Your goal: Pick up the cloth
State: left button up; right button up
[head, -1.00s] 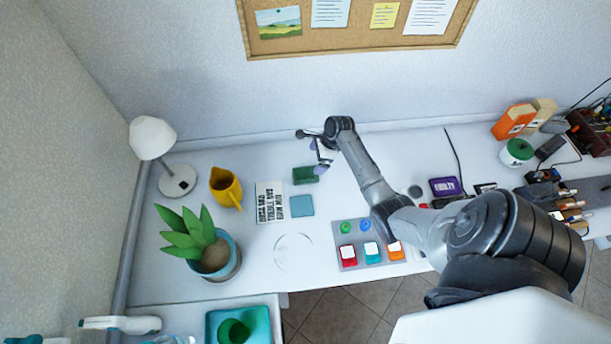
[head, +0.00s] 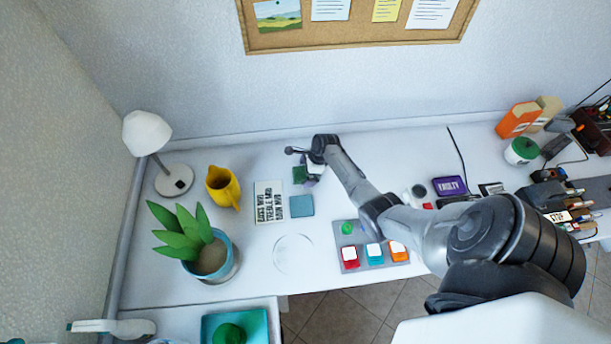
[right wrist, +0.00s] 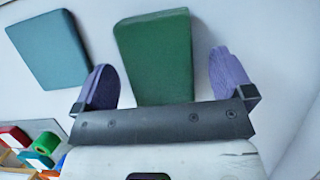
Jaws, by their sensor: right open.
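Two folded-looking pieces lie on the white desk, and I cannot tell for certain which is the cloth. One is a dark green rectangle (head: 299,175), partly covered by my gripper; it also shows in the right wrist view (right wrist: 155,55). The other is a flat blue-grey square (head: 301,206), in front of it, also in the right wrist view (right wrist: 48,50). My right gripper (head: 307,177) is open and empty. In the right wrist view its purple fingertips (right wrist: 165,78) stand either side of the green piece, apart from it. My left gripper is not in view.
A printed card (head: 269,202), yellow jug (head: 222,187), lamp (head: 150,135) and potted plant (head: 205,250) stand to the left. A button panel (head: 345,238) is near the front edge. A purple box (head: 449,187) lies right. The wall rises close behind.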

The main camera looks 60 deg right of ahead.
aim_at(304, 173)
jog(key=shift+f, duration=0.25)
dwell(0.6)
jog(key=c, duration=1.1)
jog(key=shift+r, duration=0.45)
jog(key=v, duration=0.1)
jog(key=p+v, duration=0.1)
jog(key=v, duration=0.1)
jog(key=p+v, duration=0.1)
jog(key=shift+w+a+r, duration=0.15)
jog(key=shift+a+r, duration=0.2)
jog(key=shift+r, duration=0.05)
jog(key=s+r+p, duration=0.1)
jog(key=s+r, duration=0.1)
jog(key=s, duration=0.1)
jog(key=s+d+r+p, duration=0.1)
jog(key=s+r, duration=0.1)
jog(key=s, duration=0.2)
jog(key=s+r+p, duration=0.1)
jog(key=s+r, duration=0.1)
jog(key=s, duration=0.1)
jog(key=shift+s+d, duration=0.25)
jog(key=shift+d, duration=0.15)
